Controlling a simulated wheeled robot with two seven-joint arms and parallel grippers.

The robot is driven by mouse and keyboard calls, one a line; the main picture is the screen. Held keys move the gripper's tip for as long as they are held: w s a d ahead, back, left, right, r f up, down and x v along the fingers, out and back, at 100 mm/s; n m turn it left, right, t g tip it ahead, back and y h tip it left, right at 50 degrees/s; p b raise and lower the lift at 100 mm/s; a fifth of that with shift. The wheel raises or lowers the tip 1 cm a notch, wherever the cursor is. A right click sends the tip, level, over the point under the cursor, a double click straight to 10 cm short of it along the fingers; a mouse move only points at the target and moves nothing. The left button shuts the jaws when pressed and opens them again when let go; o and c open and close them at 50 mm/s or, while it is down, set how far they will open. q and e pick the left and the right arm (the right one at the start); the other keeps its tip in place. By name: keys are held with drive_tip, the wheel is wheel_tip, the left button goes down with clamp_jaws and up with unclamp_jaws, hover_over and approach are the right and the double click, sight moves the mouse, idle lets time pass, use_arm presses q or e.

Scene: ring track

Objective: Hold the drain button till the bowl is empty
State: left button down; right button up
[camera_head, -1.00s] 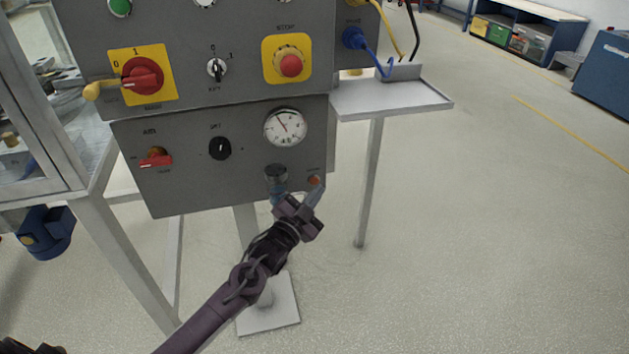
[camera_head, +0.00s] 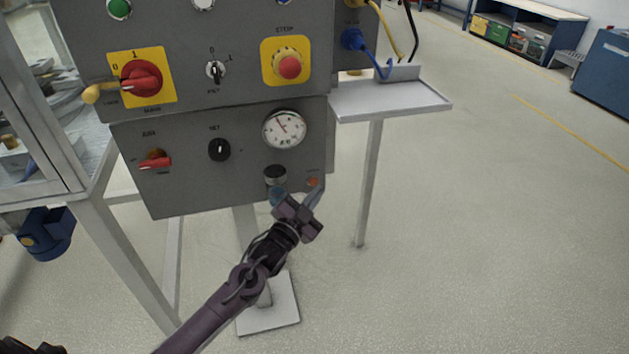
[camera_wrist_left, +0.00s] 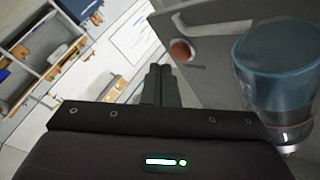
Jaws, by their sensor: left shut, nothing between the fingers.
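The drain button looks to be the small orange-red button (camera_head: 312,182) at the lower right of the grey panel; it also shows in the left wrist view (camera_wrist_left: 181,50). The bowl (camera_head: 277,192) hangs under a dark round cap left of the button, partly hidden by my gripper. In the left wrist view the bowl (camera_wrist_left: 268,95) is clear, with a bluish upper part. Its liquid level is hard to tell. My left gripper (camera_head: 318,190) is shut and empty, its tips just below the button. In the wrist view the fingers (camera_wrist_left: 160,72) appear beside the button, apart from it.
The panel (camera_head: 185,190) carries a gauge (camera_head: 284,129), a black knob (camera_head: 219,149), a red lever (camera_head: 154,162) and a red stop button (camera_head: 289,67). A grey shelf (camera_head: 390,100) juts out at the right. The floor right of it is clear.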

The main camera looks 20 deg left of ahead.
use_arm(q)
drive_tip(key=shift+w+a+r+y, duration=0.2)
drive_tip(key=shift+a+r+y, duration=0.1)
drive_tip(key=shift+a, duration=0.15)
drive_tip(key=shift+w+a+r+y, duration=0.2)
drive_tip(key=shift+a+r, duration=0.1)
drive_tip(key=shift+a, duration=0.15)
drive_tip(key=s+d+p, duration=0.1)
drive_tip(key=s+d+f+p, duration=0.1)
drive_tip(key=s+d+p, duration=0.1)
drive_tip(key=shift+s, duration=0.25)
